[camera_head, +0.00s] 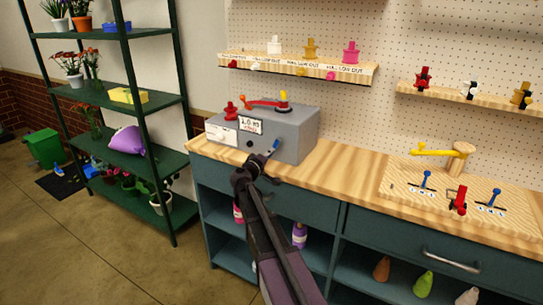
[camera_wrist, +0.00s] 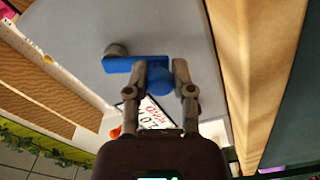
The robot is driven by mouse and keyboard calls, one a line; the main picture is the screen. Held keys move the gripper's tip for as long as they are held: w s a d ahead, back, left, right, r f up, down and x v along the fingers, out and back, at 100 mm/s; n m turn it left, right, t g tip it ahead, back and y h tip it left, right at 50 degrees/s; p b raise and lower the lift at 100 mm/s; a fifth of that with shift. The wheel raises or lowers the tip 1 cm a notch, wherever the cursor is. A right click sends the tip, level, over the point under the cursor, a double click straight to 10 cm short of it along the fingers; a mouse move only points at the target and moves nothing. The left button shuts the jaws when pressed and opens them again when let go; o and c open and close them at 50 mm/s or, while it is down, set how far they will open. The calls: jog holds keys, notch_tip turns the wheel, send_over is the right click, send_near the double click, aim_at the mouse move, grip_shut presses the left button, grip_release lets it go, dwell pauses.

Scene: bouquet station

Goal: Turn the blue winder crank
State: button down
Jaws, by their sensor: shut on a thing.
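The blue winder crank (camera_wrist: 128,64) is on the front face of the grey machine box (camera_head: 296,128), beside a white label with red writing. My gripper (camera_wrist: 161,72) is shut on the crank's round blue knob (camera_wrist: 160,80), with a finger on each side of it. The crank's arm runs left from the fingers to a grey hub (camera_wrist: 116,49) in the wrist view. In the head view the blue crank (camera_head: 273,147) shows just above my gripper (camera_head: 268,156), small and partly hidden.
The box stands on a wooden bench top (camera_head: 345,165), with a red lever (camera_head: 262,102) and a yellow-topped knob on it. A board with blue levers and a red clamp (camera_head: 458,201) lies to the right. A green plant shelf (camera_head: 150,120) stands left.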

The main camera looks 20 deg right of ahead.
dwell(0.4)
jog(key=shift+c, duration=2.3)
grip_release()
jog(key=shift+s+a, duration=0.1)
jog(key=shift+a, duration=0.05)
jog(key=v, duration=1.1)
jog(key=shift+s+a, duration=0.25)
jog(key=shift+a, duration=0.05)
